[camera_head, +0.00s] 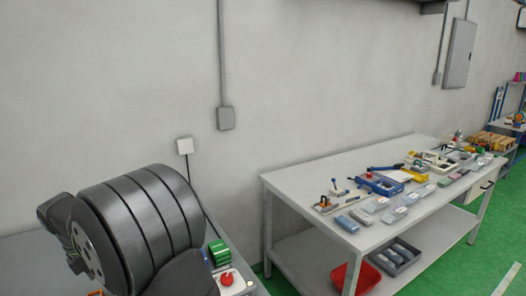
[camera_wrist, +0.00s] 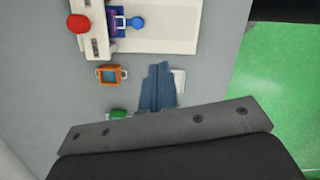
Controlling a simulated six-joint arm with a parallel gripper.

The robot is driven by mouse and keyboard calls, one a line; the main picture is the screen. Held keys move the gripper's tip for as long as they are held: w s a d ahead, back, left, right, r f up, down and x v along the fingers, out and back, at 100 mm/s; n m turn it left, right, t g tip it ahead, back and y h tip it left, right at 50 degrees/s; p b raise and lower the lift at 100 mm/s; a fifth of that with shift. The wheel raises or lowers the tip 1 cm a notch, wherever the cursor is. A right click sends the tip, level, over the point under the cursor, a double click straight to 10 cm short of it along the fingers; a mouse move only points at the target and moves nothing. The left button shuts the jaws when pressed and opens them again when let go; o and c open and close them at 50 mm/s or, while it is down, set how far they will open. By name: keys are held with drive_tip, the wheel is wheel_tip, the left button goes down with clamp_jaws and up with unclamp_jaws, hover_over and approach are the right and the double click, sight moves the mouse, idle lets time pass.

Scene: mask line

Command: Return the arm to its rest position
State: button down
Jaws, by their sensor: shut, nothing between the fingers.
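My gripper (camera_wrist: 159,66) shows in the wrist view as two blue-grey tapered fingers. They are together, with nothing seen between them, over a grey work surface (camera_wrist: 65,100). A white item (camera_wrist: 180,84) is partly hidden behind the fingers. The dark bar and black body of my wrist fill the bottom of that view. In the head view my dark, ribbed arm fills the lower left, and the fingers cannot be made out there.
An orange frame (camera_wrist: 108,75), a green item (camera_wrist: 118,114) and a white fixture (camera_wrist: 165,38) with a red knob (camera_wrist: 78,23) and blue part (camera_wrist: 117,22) lie near the fingers. A cluttered white bench (camera_head: 300,181) stands right. Green floor (camera_head: 470,265) is open beside it.

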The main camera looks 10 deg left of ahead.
drive_tip(key=shift+w+a+r+m+g+h, duration=0.2)
drive_tip(key=shift+w+a+r+m+h, duration=0.3)
drive_tip(key=shift+m, duration=1.05)
drive_tip(key=shift+w+a+r+m+g+h, duration=0.25)
drive_tip(key=shift+w+a+m, duration=0.5)
drive_tip(key=shift+m, duration=0.85)
drive_tip(key=shift+w+a+r+m+g+h, duration=0.15)
drive_tip(key=shift+w+a+r+m+h, duration=0.35)
drive_tip(key=shift+m, duration=1.05)
drive_tip(key=shift+a, duration=0.1)
